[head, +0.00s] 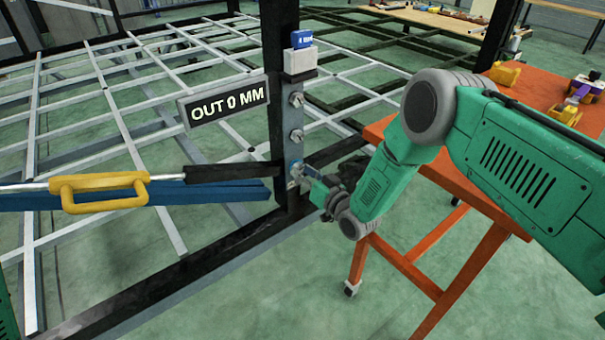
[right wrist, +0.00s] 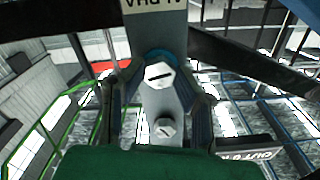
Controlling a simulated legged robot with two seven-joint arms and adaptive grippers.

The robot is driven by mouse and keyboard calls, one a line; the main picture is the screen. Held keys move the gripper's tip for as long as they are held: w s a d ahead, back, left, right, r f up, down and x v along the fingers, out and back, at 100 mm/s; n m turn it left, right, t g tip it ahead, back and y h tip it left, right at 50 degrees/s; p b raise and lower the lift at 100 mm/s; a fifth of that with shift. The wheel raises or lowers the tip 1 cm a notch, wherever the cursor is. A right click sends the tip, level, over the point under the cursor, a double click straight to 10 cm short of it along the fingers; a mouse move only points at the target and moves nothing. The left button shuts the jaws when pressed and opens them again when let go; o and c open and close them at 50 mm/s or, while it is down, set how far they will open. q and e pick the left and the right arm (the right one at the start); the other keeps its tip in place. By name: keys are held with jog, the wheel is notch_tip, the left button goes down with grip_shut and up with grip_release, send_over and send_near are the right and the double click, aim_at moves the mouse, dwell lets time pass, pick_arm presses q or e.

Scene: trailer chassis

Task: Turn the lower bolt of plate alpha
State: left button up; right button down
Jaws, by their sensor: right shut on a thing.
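Plate alpha (head: 297,117) is a narrow grey plate on a black upright post, with three hex bolts in a column. The upper bolt (head: 296,99) and middle bolt (head: 296,135) are uncovered. My right gripper (head: 300,174) is at the lower bolt (right wrist: 160,75), shut on it; the fingers partly hide it in the head view. In the right wrist view, turned upside down, the lower bolt has a slot mark on its head and blue around it, with a finger on each side. The middle bolt (right wrist: 165,127) shows beyond. My left gripper is not in view.
A sign (head: 229,102) reading "OUT 0 MM" stands left of the post. A blue beam (head: 220,193) and a bar with a yellow handle (head: 98,193) meet the post from the left. An orange table (head: 535,85) stands right, close to my right arm.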

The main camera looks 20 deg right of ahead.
jog(key=shift+s+d+f+m+b, duration=0.1)
jog(key=shift+m+b, duration=0.75)
jog(key=shift+m, duration=1.5)
jog(key=shift+s+a+f+m+b, duration=0.15)
jog(key=shift+m+b, duration=0.75)
jog(key=shift+m, duration=1.5)
jog(key=shift+w+d+f+m+b, duration=0.15)
jog(key=shift+m+b, duration=0.7)
jog(key=shift+m, duration=1.5)
jog(key=shift+s, duration=0.1)
jog(key=c, duration=1.2)
grip_release()
jog(key=shift+d+r, duration=0.1)
jog(key=shift+r, duration=0.1)
jog(key=shift+r, duration=0.15)
